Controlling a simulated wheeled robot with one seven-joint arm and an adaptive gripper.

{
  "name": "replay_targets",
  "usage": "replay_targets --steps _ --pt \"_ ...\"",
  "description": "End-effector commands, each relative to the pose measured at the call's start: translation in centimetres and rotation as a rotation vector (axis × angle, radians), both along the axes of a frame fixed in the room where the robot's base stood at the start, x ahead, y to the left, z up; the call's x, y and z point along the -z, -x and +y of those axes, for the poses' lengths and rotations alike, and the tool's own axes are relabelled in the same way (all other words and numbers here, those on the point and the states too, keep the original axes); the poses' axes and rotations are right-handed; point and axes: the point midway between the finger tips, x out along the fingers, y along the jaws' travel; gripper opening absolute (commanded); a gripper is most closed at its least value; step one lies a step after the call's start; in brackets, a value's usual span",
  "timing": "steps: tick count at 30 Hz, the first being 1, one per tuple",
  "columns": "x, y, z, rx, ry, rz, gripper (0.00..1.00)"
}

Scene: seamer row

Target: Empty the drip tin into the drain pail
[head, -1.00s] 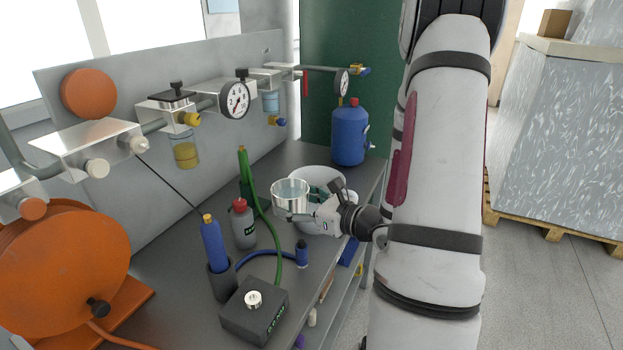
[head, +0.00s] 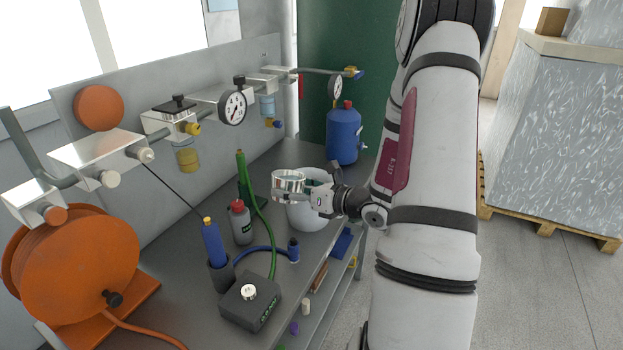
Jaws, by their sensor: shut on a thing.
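The drip tin (head: 288,181) is a small shiny metal cup with its open top facing up. My gripper (head: 305,193) is shut on it from the right side and holds it up, clear of the bench. The drain pail (head: 306,216) is a white round bucket on the bench. In the picture the tin overlaps the pail's left rim, and my gripper hides part of the pail's mouth. How much liquid is in the tin I cannot tell.
A blue bottle with a red cap (head: 343,134) stands behind the pail. A grey bottle (head: 241,222), a blue bottle in a holder (head: 212,243), a dark box (head: 251,302) and a green hose (head: 259,207) lie left and in front. An orange reel (head: 72,262) fills the left.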

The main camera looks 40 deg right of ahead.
Motion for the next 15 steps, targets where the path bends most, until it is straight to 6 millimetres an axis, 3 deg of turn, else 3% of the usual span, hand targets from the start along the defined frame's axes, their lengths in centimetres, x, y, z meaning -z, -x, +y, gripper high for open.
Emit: replay_targets --steps 15 --pt "-0.45 -0.21 -0.52 0.0 -0.063 0.022 0.34"
